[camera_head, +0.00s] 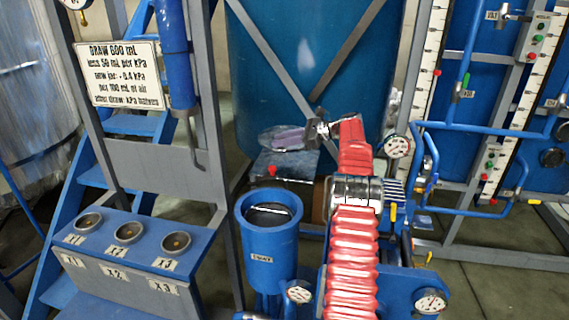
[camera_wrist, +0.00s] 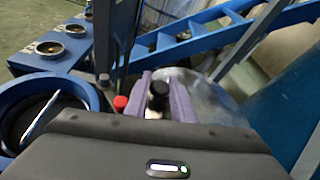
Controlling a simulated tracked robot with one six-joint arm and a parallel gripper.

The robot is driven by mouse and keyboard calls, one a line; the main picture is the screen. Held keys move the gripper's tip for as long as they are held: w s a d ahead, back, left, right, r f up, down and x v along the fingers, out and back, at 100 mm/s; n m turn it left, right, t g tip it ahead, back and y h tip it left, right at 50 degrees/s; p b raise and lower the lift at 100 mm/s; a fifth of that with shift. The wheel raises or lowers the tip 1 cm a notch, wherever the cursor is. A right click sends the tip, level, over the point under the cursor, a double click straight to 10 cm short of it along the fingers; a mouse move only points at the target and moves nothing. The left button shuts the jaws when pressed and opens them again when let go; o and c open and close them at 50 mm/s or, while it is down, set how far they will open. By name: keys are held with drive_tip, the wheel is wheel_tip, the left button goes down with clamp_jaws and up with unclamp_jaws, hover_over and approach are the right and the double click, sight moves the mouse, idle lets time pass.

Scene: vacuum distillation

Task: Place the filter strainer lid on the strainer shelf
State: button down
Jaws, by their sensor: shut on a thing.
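My gripper (camera_wrist: 163,90) has purple fingers shut around an upright black knob in the wrist view. A pale, shiny round disc (camera_wrist: 215,98) behind the fingers appears to be the filter strainer lid; the fingers partly hide it. In the head view my gripper (camera_head: 284,138) is above a small grey-blue platform (camera_head: 293,163), possibly the strainer shelf; no label is readable. Whether the lid touches it cannot be told. An open blue cylindrical vessel (camera_head: 252,206), likely the strainer body, stands nearer; its rim also shows in the wrist view (camera_wrist: 38,82).
A red knob (camera_head: 272,170) is at the platform's left side. A blue bench (camera_head: 103,252) with several round sockets is at left, before blue stairs (camera_head: 88,175). A large blue tank (camera_head: 310,65) stands behind. Pipes and gauges (camera_head: 397,146) crowd the right.

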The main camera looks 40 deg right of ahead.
sight(282, 150)
drive_tip(key=shift+f, duration=2.15)
drive_tip(key=shift+f, duration=2.5)
drive_tip(key=c, duration=1.8)
unclamp_jaws()
drive_tip(key=shift+f, duration=0.1)
drive_tip(key=shift+s, duration=0.15)
drive_tip(key=v, duration=1.2)
